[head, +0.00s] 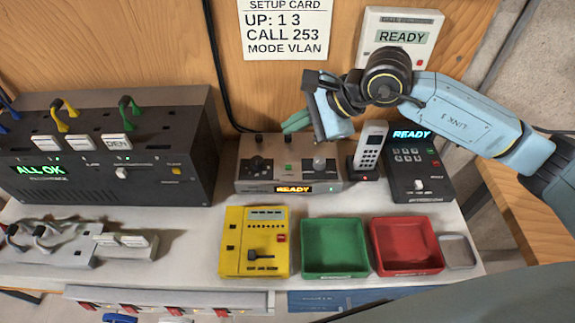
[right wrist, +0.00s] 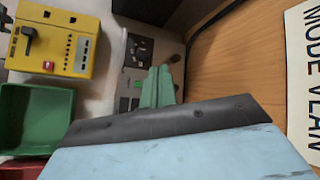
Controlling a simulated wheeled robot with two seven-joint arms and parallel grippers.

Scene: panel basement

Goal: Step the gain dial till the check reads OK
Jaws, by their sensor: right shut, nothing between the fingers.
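The grey control box (head: 245,185) stands at the back middle of the bench. In the right wrist view the shut fingers (right wrist: 158,86) cover part of the box's panel (right wrist: 128,75). My left gripper is not in view.
A cordless handset (head: 370,146) and a black READY unit (head: 417,165) stand right of the box. A yellow box (head: 233,241), green tray (head: 334,273) and red tray (head: 407,269) lie in front. A black rack (head: 190,150) is left. A setup card (head: 287,28) hangs behind.

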